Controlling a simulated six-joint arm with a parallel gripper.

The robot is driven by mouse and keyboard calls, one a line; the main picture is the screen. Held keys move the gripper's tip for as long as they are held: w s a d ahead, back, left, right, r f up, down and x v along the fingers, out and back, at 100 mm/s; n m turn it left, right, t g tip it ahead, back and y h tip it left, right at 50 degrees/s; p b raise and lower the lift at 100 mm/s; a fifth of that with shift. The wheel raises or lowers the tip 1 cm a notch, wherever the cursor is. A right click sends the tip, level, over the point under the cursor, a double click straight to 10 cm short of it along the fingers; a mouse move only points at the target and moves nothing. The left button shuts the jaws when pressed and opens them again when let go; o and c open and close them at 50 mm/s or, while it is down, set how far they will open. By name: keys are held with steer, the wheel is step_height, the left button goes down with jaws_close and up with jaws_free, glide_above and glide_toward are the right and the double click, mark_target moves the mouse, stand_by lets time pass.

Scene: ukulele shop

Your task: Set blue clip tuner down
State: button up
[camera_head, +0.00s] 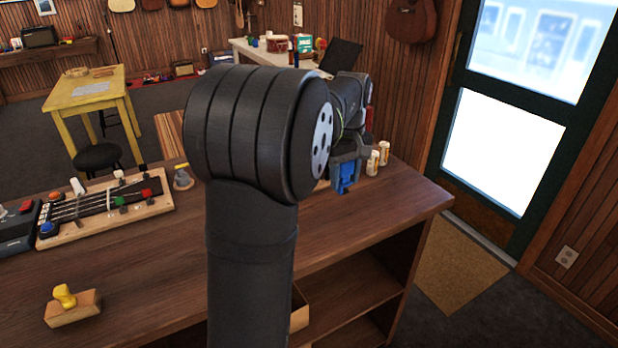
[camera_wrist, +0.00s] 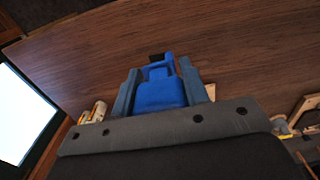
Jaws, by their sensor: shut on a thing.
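The blue clip tuner (camera_head: 345,178) is held in my gripper (camera_head: 346,168), above the right part of the wooden counter (camera_head: 240,255). In the wrist view the blue clip tuner (camera_wrist: 160,90) sits between the two fingers of my gripper (camera_wrist: 160,88), which are shut on it. A strip of bare counter (camera_wrist: 150,40) shows past the tuner there. The tuner appears apart from the counter top, but the exact gap is hard to tell. My own arm hides the middle of the counter in the head view.
Small white and orange bottles (camera_head: 378,158) stand close to my gripper on its right. A board with a ukulele neck and colored clips (camera_head: 105,208) lies at the left. A wooden block with a yellow knob (camera_head: 73,306) lies front left.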

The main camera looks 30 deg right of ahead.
steer(key=w+a+f, duration=0.1)
steer(key=w+f, duration=0.1)
steer(key=w, duration=0.1)
steer(key=w+a+f, duration=0.2)
steer(key=w, duration=0.2)
steer(key=w+a+f, duration=0.1)
steer(key=w+f, duration=0.2)
steer(key=shift+w+a, duration=0.2)
steer(key=shift+a, duration=0.05)
steer(key=shift+f, duration=1.95)
steer(key=o, duration=1)
steer(key=shift+f, duration=0.15)
step_height(320, 180, up, 12)
steer(key=shift+f, duration=0.25)
steer(key=shift+r, duration=0.45)
steer(key=c, duration=0.4)
